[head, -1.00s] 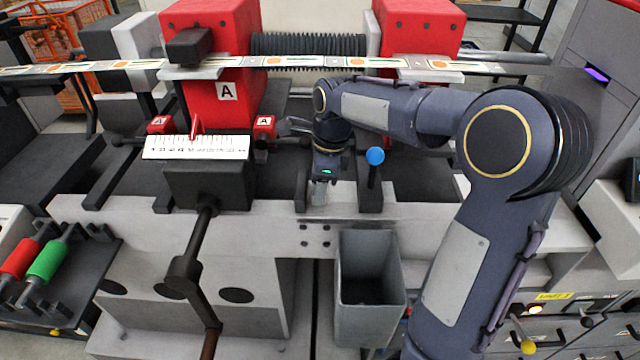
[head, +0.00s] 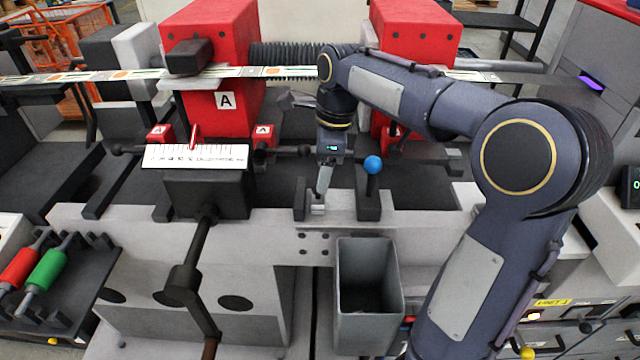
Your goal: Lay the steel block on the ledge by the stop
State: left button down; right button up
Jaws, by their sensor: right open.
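The small shiny steel block (head: 317,209) lies on the pale ledge (head: 340,204), near the ledge's front edge. It is beside a dark upright bracket (head: 299,200), which may be the stop; I cannot tell whether they touch. My right gripper (head: 322,193) points down just above the block. Its jaws are open, and its fingers partly cover the view of the block's back. Whether the fingertips still touch the block is too small to tell. My left gripper is not in view.
A dark bracket with a blue-knobbed lever (head: 372,165) stands close to the right of my right gripper. A grey open bin (head: 368,250) hangs below the ledge. A white scale plate (head: 196,156) is at the left, and red machine blocks (head: 415,30) stand behind.

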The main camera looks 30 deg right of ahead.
notch_tip(320, 180, up, 5)
jog(key=s+a+f+n+t+y, duration=0.1)
jog(key=s+a+f+n+t, duration=0.15)
jog(key=s+n, duration=0.85)
jog(key=s+a+f+n+t, duration=0.1)
jog(key=s+a+f+n, duration=0.1)
jog(key=s+f+n, duration=0.2)
jog(key=s+a+f+n+t+y, duration=0.1)
jog(key=s+a+f+n, duration=0.2)
jog(key=s+n, duration=0.3)
jog(key=shift+s+a+f+n, duration=0.3)
jog(key=shift+a+f+n, duration=0.05)
jog(key=shift+f+n, duration=0.55)
jog(key=shift+d, duration=0.1)
